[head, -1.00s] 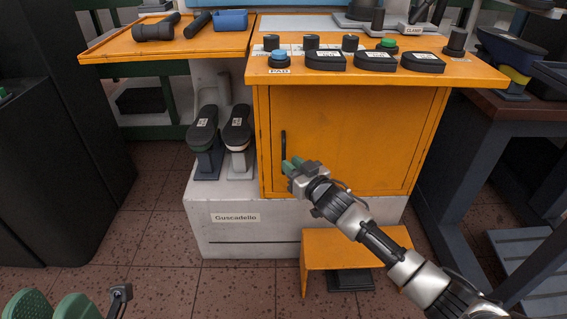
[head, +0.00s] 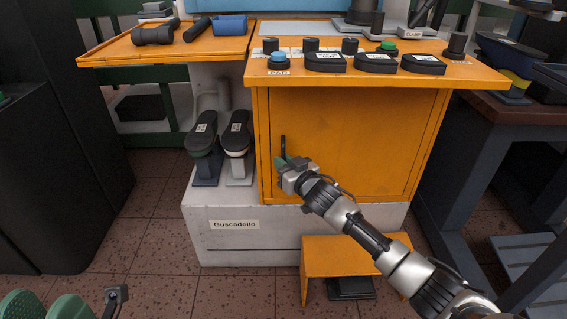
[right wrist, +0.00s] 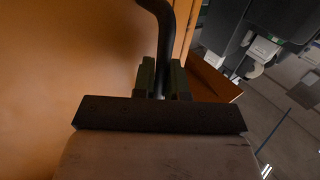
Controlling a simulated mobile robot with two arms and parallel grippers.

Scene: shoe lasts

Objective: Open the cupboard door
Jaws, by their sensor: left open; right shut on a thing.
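The orange cupboard door (head: 350,135) is closed in the front of the cabinet in the head view. Its black vertical bar handle (head: 283,145) is near the door's left edge. My right gripper (head: 281,162) is at the handle's lower part and hides it there. In the right wrist view the dark handle (right wrist: 164,40) runs down between the two green fingers of the right gripper (right wrist: 161,80), which is shut on it.
An orange step stool (head: 350,251) stands below the door on the right. Two shoe lasts on stands (head: 204,140) are left of the cupboard, on the grey base (head: 290,235). A dark bench (head: 500,140) is on the right.

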